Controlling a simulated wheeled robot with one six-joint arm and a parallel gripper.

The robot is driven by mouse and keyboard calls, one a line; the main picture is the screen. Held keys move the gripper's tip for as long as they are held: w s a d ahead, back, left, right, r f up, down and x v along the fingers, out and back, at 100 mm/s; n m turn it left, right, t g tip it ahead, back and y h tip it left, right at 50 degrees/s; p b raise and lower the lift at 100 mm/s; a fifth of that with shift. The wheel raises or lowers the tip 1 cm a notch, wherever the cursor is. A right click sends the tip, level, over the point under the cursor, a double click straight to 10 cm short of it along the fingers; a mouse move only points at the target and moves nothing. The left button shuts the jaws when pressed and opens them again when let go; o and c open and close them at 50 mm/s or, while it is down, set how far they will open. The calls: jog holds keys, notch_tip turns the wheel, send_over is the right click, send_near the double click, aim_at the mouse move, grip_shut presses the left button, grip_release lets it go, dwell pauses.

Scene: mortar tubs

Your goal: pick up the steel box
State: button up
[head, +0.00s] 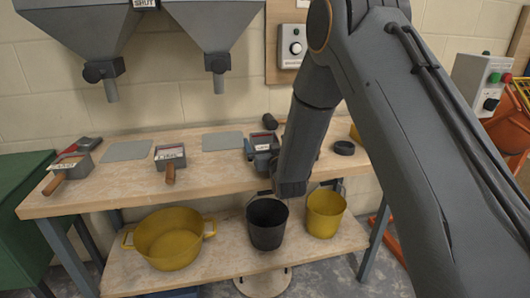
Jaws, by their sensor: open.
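Three small grey metal boxes with labelled fronts stand on the wooden bench. The left box (78,168) and the middle box (170,155) each have a wooden handle pointing towards me. A third box (265,142) is at the right, partly hidden by my arm. I cannot tell from the labels which one is the steel box. My gripper (262,158) is at the third box, with its dark jaws open close beside it. My wrist hides part of the jaws, and I cannot tell whether they touch the box.
Two grey hoppers (212,30) hang above the bench (120,190). Flat grey plates (126,151) lie between the boxes. A dark ring (344,148) lies at the right. A yellow tub (168,240), a black bucket (267,226) and a yellow bucket (325,214) stand on the lower shelf.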

jog(key=c, duration=1.3)
jog(key=shift+c, duration=0.4)
jog(key=shift+r, duration=0.15)
